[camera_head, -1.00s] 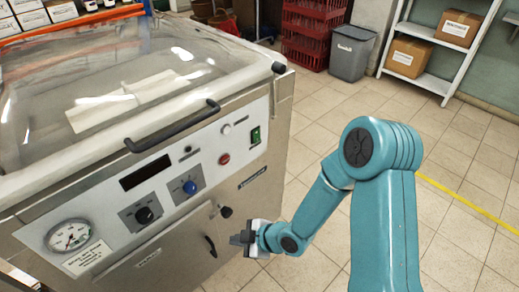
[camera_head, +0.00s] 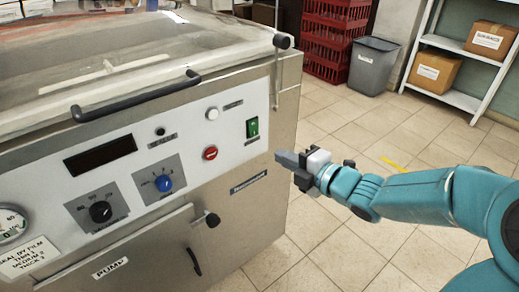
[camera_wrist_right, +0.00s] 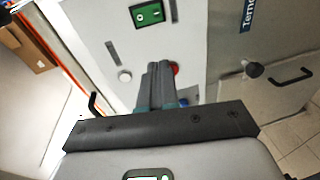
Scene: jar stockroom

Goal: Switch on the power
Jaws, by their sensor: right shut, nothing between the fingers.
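The machine's control panel (camera_head: 110,190) faces me in the head view. A green power switch (camera_head: 252,128) sits near its right end, and it also shows at the top of the right wrist view (camera_wrist_right: 149,13). A red button (camera_head: 210,153) and a white button (camera_head: 212,114) are to its left. My right gripper (camera_head: 279,157) is shut and empty, in front of the panel's right end and below the green switch, apart from it. In the right wrist view its closed fingers (camera_wrist_right: 159,72) partly cover the red button (camera_wrist_right: 175,69). My left gripper is not in view.
The machine's lid handle (camera_head: 135,97) sticks out above the panel. A blue knob (camera_head: 164,183), a black knob (camera_head: 100,211) and a dark display (camera_head: 100,156) are further left. A grey bin (camera_head: 372,66) and a shelf (camera_head: 455,95) stand behind on open tiled floor.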

